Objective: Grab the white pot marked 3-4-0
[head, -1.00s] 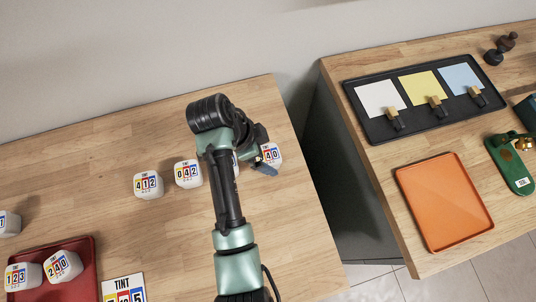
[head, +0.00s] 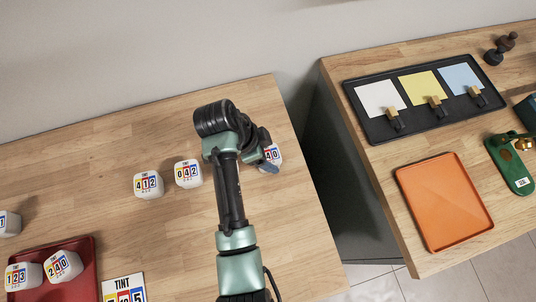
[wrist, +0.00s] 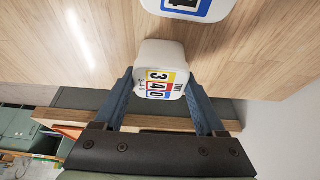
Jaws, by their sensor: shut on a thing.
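The white pot marked 3-4-0 (wrist: 160,72) stands between my two blue fingers in the wrist view, its coloured number label facing the camera. My gripper (wrist: 162,88) is shut on it, one finger on each side. In the head view the pot (head: 275,154) shows only in part at the right end of the row, its "40" visible, with my gripper (head: 269,164) at it. My wrist hides its left side. I cannot tell whether it still touches the table.
White pots marked 4-1-2 (head: 148,185) and 0-4-2 (head: 188,173) stand to the left on the wooden table (head: 110,150). Another pot (wrist: 190,6) is close by in the wrist view. A red tray (head: 84,270) holds pots 1-2-3 and 2-4-0. An orange tray (head: 445,202) lies on the right counter.

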